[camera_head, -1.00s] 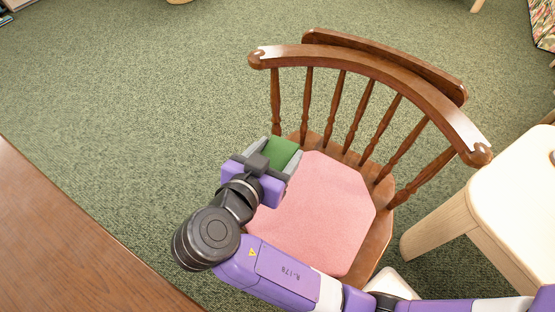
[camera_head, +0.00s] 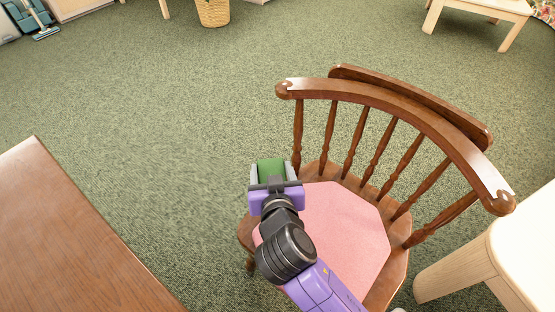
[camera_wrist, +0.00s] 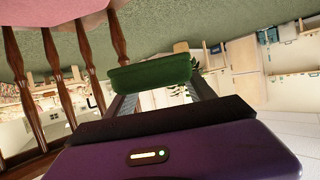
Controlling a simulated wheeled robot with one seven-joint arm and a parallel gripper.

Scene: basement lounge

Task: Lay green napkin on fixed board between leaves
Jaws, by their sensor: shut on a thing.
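The green napkin (camera_head: 271,171) is a folded green piece held between the fingers of my gripper (camera_head: 274,178), above the near left edge of the wooden chair. In the wrist view the napkin (camera_wrist: 151,74) spans both fingertips, and the gripper (camera_wrist: 160,98) is shut on it. A brown wooden tabletop (camera_head: 75,235) shows at the lower left of the head view, apart from the gripper. I cannot tell from its visible part where the fixed board and leaves are.
A wooden spindle-back chair (camera_head: 400,106) with a pink cushion (camera_head: 345,225) stands at the right. A pale table (camera_head: 525,240) is beside it at the right edge. Green carpet lies clear between chair and brown table. A wicker basket (camera_head: 213,13) stands far back.

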